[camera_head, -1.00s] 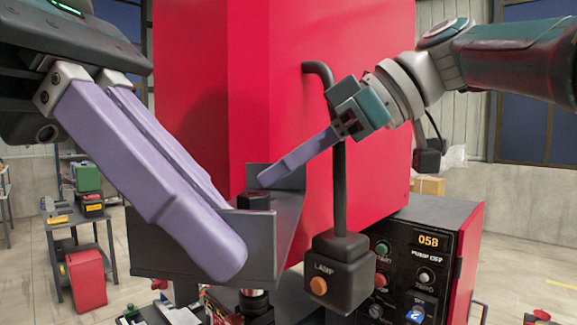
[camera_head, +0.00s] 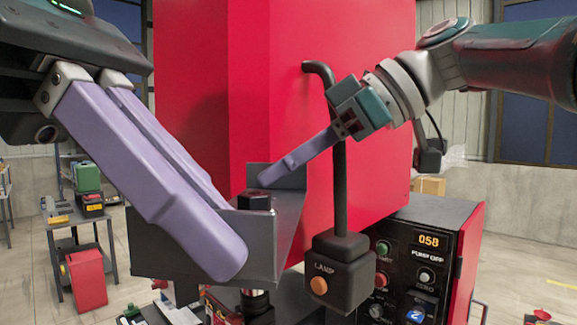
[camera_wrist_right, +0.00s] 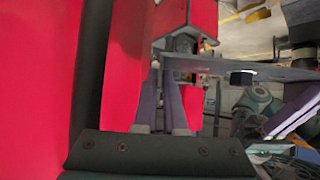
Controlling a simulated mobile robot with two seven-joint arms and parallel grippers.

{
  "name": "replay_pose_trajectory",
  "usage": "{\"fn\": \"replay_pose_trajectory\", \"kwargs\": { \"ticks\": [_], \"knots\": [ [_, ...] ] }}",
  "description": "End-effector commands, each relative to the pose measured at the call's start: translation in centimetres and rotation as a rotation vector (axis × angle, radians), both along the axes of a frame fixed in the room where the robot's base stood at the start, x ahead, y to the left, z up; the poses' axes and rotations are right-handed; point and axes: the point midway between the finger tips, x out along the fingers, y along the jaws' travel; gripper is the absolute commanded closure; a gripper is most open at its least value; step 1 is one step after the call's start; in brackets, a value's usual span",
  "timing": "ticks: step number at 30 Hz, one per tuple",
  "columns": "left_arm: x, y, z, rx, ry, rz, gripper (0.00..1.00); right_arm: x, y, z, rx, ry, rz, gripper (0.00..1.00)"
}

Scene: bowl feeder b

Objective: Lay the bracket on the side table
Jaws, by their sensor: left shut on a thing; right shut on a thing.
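The bracket (camera_head: 288,222) is a grey metal piece with upright flanges, held in the air in front of the red machine. A black hex nut or bolt head (camera_head: 255,200) shows at it. My left gripper (camera_head: 218,245) is shut on the bracket's near left side, its long purple fingers covering much of it. My right gripper (camera_head: 268,180) is shut on the bracket's far side. In the right wrist view the bracket (camera_wrist_right: 210,66) shows as a grey strip beyond the purple fingers (camera_wrist_right: 160,100). A grey table (camera_head: 68,221) stands far back left; I cannot tell whether it is the side table.
The red machine (camera_head: 285,80) fills the middle. A black lamp box (camera_head: 345,268) on a bent post stands close to the bracket and right arm. A control panel (camera_head: 420,262) is at lower right. A red bin (camera_head: 86,278) is by the back left table. Floor shows at left.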

Motion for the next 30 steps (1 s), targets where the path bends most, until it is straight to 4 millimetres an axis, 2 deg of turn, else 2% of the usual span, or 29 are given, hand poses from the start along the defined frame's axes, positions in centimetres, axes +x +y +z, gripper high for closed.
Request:
{"fn": "replay_pose_trajectory", "kwargs": {
  "ticks": [9,10,19,30],
  "knots": [
    [0.17,-0.11,0.26,-0.009,-0.008,0.004,1.00,-0.13,0.17,-0.02,0.001,0.004,0.004,1.00],
    [0.17,-0.10,0.28,-0.009,-0.008,0.004,0.93,-0.11,0.22,0.16,0.005,0.004,0.003,1.00],
    [0.09,-0.06,0.15,-0.004,-0.004,0.003,0.60,-0.05,0.13,0.16,0.005,0.001,0.001,1.00],
    [0.16,0.58,0.67,-0.001,-0.003,0.004,0.60,-0.02,0.09,0.20,0.005,0.000,0.001,1.00]
  ]
}}
